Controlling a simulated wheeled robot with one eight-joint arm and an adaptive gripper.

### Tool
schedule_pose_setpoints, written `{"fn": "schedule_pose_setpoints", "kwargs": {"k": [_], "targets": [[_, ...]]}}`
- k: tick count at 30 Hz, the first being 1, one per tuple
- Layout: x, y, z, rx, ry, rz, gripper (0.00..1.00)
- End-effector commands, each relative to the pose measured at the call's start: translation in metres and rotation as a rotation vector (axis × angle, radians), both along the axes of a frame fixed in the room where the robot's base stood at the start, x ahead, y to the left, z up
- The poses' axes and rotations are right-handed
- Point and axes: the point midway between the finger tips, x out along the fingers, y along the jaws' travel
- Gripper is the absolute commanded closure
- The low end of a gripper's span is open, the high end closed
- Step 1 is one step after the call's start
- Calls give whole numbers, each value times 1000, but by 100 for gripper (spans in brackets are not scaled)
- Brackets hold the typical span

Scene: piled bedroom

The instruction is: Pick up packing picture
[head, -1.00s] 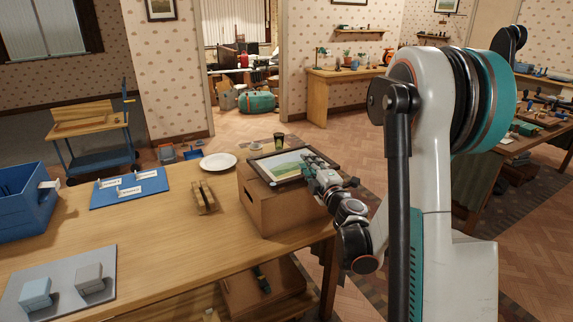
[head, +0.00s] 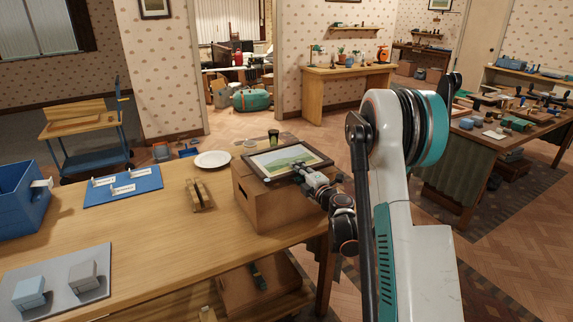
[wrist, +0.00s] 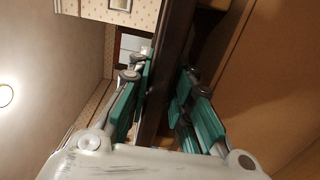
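The packing picture (head: 288,161), a green landscape in a dark frame, lies flat on top of a cardboard box (head: 270,207) on the wooden table. My gripper (head: 298,168) is at the picture's near right edge. In the wrist view the dark frame edge (wrist: 163,85) runs between the two green fingers of my gripper (wrist: 162,80). The left finger is close to the frame. A gap seems to show between the frame and the right finger, so the gripper looks open around the edge. Actual finger contact is hard to see.
The table (head: 130,230) also holds a white plate (head: 213,160), a wooden block piece (head: 199,194), a blue labelled mat (head: 122,196), a blue crate (head: 20,198) and a grey tray (head: 60,300) with two blocks. A dark green cup (head: 273,137) shows behind the picture.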

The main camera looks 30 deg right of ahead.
Motion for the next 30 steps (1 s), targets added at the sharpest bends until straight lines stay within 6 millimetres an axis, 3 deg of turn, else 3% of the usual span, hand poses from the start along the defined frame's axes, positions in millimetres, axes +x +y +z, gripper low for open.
{"fn": "schedule_pose_setpoints", "kwargs": {"k": [12,22,25,30], "targets": [[47,2,-2,0,0,0,80],[53,1,0,0,0,-1,80],[53,1,0,0,0,-1,100],[53,1,1,1,-1,-1,100]]}}
